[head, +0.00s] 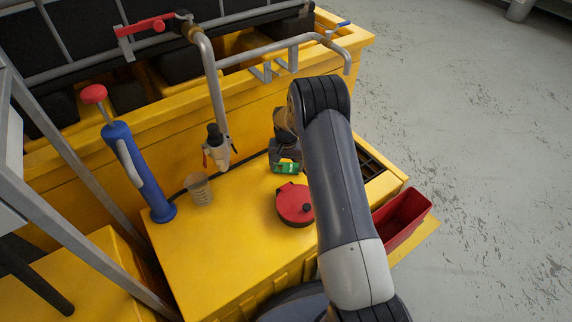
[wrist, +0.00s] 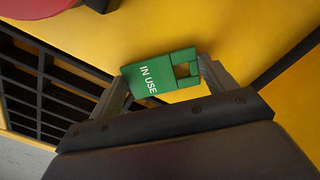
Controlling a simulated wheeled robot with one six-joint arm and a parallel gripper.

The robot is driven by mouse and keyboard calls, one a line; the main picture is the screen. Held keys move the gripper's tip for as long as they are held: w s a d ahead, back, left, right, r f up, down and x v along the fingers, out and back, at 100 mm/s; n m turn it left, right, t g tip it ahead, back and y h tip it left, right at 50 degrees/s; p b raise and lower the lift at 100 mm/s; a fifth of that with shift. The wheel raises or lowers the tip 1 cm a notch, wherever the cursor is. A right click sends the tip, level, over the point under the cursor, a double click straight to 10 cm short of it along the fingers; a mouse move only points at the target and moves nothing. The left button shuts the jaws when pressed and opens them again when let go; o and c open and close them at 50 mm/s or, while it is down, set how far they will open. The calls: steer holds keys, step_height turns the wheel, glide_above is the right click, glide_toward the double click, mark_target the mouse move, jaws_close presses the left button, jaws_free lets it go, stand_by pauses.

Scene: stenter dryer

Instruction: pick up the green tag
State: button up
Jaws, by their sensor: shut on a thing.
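The green tag (wrist: 162,74) reads "IN USE" and has a square hole near one end. My gripper (wrist: 163,85) is shut on it, with one finger at each end of the tag in the wrist view. In the head view the green tag (head: 286,168) shows below my gripper (head: 285,160), over the yellow top beside the red round lid. My arm hides part of the area to its right. I cannot tell whether the tag touches the yellow surface.
The red lid (head: 294,204) lies close in front. A clear beaker (head: 199,189), a blue hand pump (head: 138,172) and a hanging pipe nozzle (head: 217,147) stand to the left. A dark grate (head: 371,165) and a red bin (head: 402,219) are at the right.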

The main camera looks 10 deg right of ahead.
mark_target(287, 169)
step_height(287, 169, up, 12)
steer(key=p, duration=0.3)
steer(key=s+d+p, duration=0.1)
steer(key=s+d, duration=0.2)
steer(key=s, duration=0.6)
steer(key=s+d+p, duration=0.1)
steer(key=s+d, duration=0.3)
steer(key=s, duration=0.5)
steer(key=shift+d+f, duration=0.3)
steer(key=shift+f, duration=0.05)
steer(key=shift+s+a, duration=0.1)
